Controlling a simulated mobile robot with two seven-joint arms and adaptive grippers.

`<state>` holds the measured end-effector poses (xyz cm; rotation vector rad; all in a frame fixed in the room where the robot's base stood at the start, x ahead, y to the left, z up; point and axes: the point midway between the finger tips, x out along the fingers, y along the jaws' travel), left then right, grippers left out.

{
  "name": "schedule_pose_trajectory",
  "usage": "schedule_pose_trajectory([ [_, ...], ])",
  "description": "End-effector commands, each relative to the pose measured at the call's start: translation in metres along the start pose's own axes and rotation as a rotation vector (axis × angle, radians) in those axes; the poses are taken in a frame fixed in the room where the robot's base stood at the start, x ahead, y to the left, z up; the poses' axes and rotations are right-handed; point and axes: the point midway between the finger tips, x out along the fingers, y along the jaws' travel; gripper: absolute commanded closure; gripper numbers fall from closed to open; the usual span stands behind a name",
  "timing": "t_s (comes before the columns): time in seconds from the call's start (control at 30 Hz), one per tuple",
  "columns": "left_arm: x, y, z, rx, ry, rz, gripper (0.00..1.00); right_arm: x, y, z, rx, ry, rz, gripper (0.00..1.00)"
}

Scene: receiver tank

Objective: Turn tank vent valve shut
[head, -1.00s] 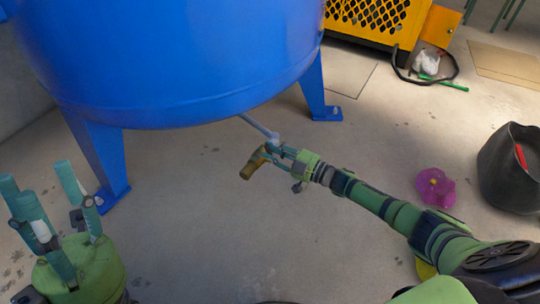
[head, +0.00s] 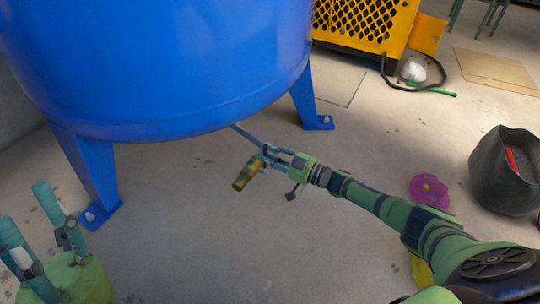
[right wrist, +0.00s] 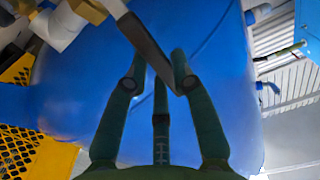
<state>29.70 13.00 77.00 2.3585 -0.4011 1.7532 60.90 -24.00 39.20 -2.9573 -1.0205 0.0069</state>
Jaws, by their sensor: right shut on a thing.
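The blue tank (head: 160,60) stands on blue legs. A thin pipe (head: 247,136) runs out from under it to the vent valve, whose brass body (head: 244,175) hangs below and left of my right gripper (head: 268,153). In the right wrist view, a dark flat lever (right wrist: 145,40) slants down between the fingers of my right gripper (right wrist: 160,80), which is shut on it. The brass and white valve parts (right wrist: 65,25) show at the upper left there. My left gripper (head: 35,230) is open and empty at the lower left, well away from the valve.
A yellow grated machine (head: 365,22) stands at the back, with a black hose (head: 405,86) on the floor beside it. A black bucket (head: 490,180) and a pink flower-like object (head: 428,190) are at the right. The floor below the valve is clear.

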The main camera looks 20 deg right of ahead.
Motion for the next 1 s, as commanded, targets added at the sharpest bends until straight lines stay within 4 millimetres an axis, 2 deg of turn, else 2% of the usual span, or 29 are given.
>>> schedule_pose_trajectory([
  [0.1, 0.0, 0.0, 0.0, 0.0, 0.001, 0.0, 0.6, 0.001, 0.002, -0.003, 0.006, 0.005, 0.005, 1.0],
  [0.13, 0.0, 0.0, 0.0, 0.0, 0.001, 0.0, 0.6, 0.001, 0.002, -0.003, 0.006, 0.005, 0.005, 0.71],
  [0.2, 0.0, 0.0, 0.0, 0.0, 0.001, 0.0, 0.6, 0.001, 0.002, -0.003, 0.005, 0.005, 0.005, 0.5],
  [0.5, 0.0, 0.001, -0.001, -0.004, 0.0, 0.0, 0.6, 0.0, 0.001, -0.001, 0.002, 0.001, 0.003, 0.5],
  [0.63, -0.001, 0.001, -0.001, -0.005, -0.001, 0.0, 0.6, -0.009, 0.002, 0.0, 0.002, -0.001, 0.004, 0.5],
  [0.77, -0.001, 0.001, -0.001, -0.004, -0.002, 0.0, 0.6, -0.031, 0.001, 0.001, 0.002, -0.004, 0.003, 0.5],
  [1.0, -0.001, 0.001, 0.0, -0.003, -0.002, 0.0, 0.6, -0.082, 0.001, 0.001, 0.003, -0.002, 0.004, 0.5],
])
